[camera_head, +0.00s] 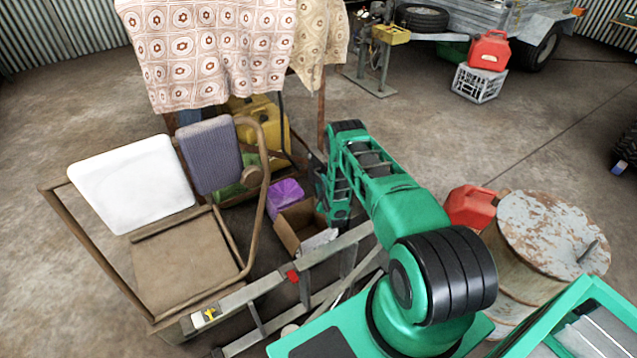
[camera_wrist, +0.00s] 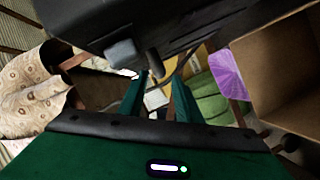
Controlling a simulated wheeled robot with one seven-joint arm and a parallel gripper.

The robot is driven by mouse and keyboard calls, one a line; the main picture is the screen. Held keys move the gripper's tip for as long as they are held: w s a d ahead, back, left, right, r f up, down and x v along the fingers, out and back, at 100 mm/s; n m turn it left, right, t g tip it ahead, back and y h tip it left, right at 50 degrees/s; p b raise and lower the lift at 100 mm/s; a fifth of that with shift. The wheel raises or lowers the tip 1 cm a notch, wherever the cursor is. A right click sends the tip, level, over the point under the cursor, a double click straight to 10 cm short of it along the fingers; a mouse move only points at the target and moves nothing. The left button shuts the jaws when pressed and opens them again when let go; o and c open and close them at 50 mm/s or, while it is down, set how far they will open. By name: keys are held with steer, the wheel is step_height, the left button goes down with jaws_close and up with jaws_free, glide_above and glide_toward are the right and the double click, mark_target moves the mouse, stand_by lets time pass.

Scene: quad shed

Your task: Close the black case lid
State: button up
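A large black body, seemingly the black case (camera_wrist: 190,22), fills the top of the wrist view, very close to the camera. A grey latch-like block (camera_wrist: 124,53) sticks out from its lower side. Whether its lid is open or shut cannot be told. My gripper (camera_wrist: 160,78) points in under the black body, its two green fingers apart with nothing seen between them. Contact with the case cannot be told. In the head view my arm reaches away toward the clutter beyond the ladder. The fingers and the case are not clearly seen there.
A cardboard box (camera_head: 296,229) and a purple object (camera_head: 285,195) lie left of my arm's end. A chair (camera_head: 184,262) with pads stands left, and a metal ladder (camera_head: 262,295) lies in front. A rusty drum (camera_head: 550,235) and red can (camera_head: 470,207) are right.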

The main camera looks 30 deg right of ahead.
mark_target(320, 179)
steer(key=shift+x, duration=1.5)
